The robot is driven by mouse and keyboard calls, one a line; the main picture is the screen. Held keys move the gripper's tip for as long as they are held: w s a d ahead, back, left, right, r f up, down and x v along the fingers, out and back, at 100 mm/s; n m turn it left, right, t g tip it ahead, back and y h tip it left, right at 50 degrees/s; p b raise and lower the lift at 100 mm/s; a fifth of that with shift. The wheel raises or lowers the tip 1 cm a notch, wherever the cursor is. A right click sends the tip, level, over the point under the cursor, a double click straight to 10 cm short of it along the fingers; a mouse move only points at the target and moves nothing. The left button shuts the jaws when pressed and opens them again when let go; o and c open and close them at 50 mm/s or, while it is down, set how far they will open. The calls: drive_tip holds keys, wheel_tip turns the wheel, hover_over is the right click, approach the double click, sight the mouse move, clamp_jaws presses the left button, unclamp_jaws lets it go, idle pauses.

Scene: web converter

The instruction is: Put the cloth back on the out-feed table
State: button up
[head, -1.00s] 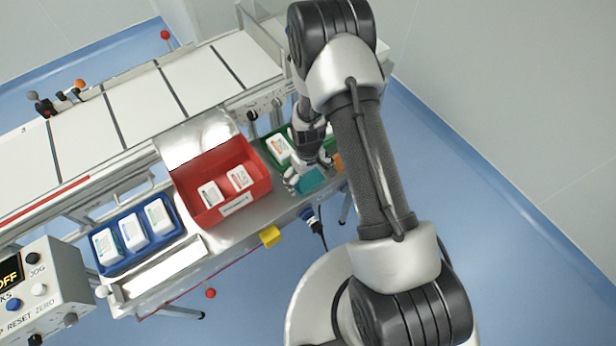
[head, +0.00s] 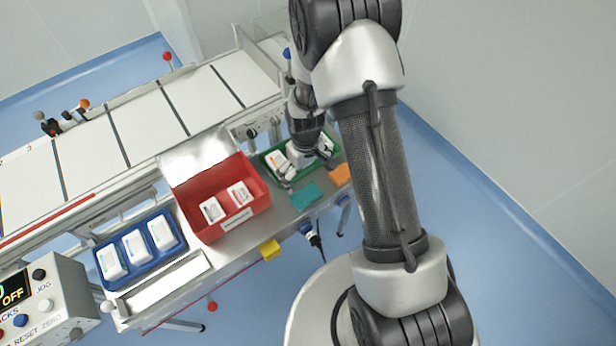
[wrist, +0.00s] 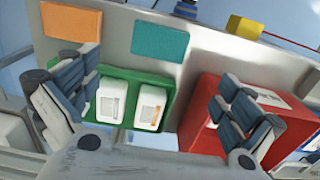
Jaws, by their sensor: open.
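A flat teal cloth (head: 305,196) lies on the steel out-feed table (head: 278,222), near its front edge. It also shows whole in the wrist view (wrist: 160,40). A flat orange piece (head: 341,174) lies right of it in the head view, apart from it; the wrist view shows it too (wrist: 70,22). My gripper (head: 306,167) is open and empty, over the green tray behind the teal cloth. In the wrist view its spread fingers (wrist: 155,97) frame the green tray, with the cloth beyond them, clear of both.
The green tray (wrist: 122,74) holds white cartons. A red bin (head: 226,231) with two cartons stands left of the cloth, close to one finger in the wrist view. A blue tray (head: 141,278) of cartons and a control box (head: 50,300) are farther left. The conveyor (head: 145,118) runs behind.

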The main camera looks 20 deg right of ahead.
drive_tip(key=s+r+m+t, duration=0.1)
drive_tip(key=s+r, duration=0.2)
drive_tip(key=r, duration=1)
drive_tip(key=s+r+m+t, duration=0.1)
drive_tip(key=s+r, duration=0.2)
drive_tip(key=r, duration=0.9)
drive_tip(key=s+r+t, duration=0.1)
drive_tip(key=s+r, duration=0.4)
drive_tip(key=s, duration=0.2)
drive_tip(key=s+r+m+t, duration=0.1)
drive_tip(key=s+r, duration=0.4)
drive_tip(key=s, duration=0.3)
drive_tip(key=shift+s+m+t, duration=0.25)
drive_tip(key=shift+m+t, duration=0.05)
